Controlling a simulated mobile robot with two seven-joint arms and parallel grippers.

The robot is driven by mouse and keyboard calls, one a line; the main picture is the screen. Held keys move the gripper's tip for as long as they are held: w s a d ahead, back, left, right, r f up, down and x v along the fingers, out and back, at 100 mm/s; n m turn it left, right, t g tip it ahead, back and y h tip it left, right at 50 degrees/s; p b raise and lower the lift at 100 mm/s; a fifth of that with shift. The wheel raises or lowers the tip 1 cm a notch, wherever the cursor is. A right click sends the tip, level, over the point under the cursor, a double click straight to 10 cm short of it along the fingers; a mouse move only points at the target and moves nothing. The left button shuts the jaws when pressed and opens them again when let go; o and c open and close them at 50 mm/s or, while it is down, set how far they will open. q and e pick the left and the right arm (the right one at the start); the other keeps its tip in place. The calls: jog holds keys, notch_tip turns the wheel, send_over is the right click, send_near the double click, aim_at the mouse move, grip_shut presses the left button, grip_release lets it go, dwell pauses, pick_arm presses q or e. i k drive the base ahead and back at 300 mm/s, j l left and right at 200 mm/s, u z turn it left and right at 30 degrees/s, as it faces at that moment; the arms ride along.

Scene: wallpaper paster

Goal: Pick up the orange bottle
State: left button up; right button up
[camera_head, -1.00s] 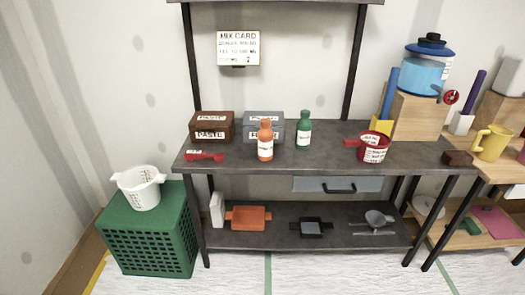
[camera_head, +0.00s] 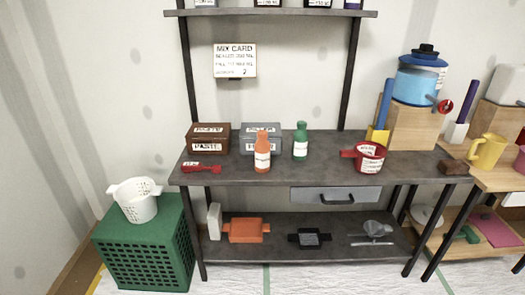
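The orange bottle (camera_head: 262,152) stands upright on the dark grey tabletop (camera_head: 315,164), near its front edge and left of the middle. It has a white label on its front. It stands in front of a grey box and to the left of a green bottle (camera_head: 300,141), apart from it. Neither of my grippers is in view.
A brown box (camera_head: 208,138) and a grey box (camera_head: 261,137) stand behind the bottle. A shelf (camera_head: 340,246) and a drawer (camera_head: 335,195) are below. An upper shelf (camera_head: 230,13) hangs above.

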aim_at(261, 148)
jog(key=i+j+z, duration=0.1)
jog(key=i+j, duration=1)
jog(key=j, duration=0.15)
